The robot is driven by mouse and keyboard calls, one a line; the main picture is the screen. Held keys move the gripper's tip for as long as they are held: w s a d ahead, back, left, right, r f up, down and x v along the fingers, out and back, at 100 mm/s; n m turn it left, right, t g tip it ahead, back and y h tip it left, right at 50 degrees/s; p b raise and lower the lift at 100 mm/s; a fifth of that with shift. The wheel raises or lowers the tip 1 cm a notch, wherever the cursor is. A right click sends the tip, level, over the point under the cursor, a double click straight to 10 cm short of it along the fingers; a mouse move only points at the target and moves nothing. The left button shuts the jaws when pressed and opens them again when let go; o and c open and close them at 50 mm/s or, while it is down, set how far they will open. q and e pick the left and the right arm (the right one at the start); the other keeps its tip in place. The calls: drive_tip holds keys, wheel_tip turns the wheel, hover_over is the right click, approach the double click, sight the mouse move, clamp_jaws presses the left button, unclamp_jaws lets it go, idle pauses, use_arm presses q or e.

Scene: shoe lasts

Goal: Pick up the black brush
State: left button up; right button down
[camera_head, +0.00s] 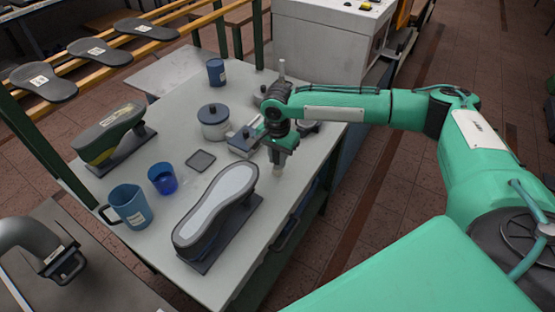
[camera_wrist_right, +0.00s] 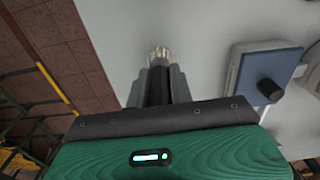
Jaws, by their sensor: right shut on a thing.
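My right gripper (camera_head: 280,158) points down over the right part of the work table (camera_head: 300,135). In the right wrist view its two grey fingers (camera_wrist_right: 158,92) are shut on the black brush (camera_wrist_right: 157,82). The brush has a dark handle between the fingers and pale bristles that stick out past the fingertips. In the head view only a small pale tip of the brush (camera_head: 277,172) shows under the gripper, close to the tabletop. I cannot tell whether it touches the table. My left gripper is not in view.
Beside the gripper are a blue-lidded box (camera_head: 243,142) and a lidded jar (camera_head: 213,122). A shoe last (camera_head: 222,195) lies at the front, another (camera_head: 110,137) at the left. A blue jug (camera_head: 130,208), a blue cup (camera_head: 163,180) and a dark coaster (camera_head: 200,160) also stand there.

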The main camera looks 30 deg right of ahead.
drive_tip(key=shift+r, duration=0.1)
wheel_tip(320, 180, up, 20)
drive_tip(key=b, duration=0.2)
idle(1.2)
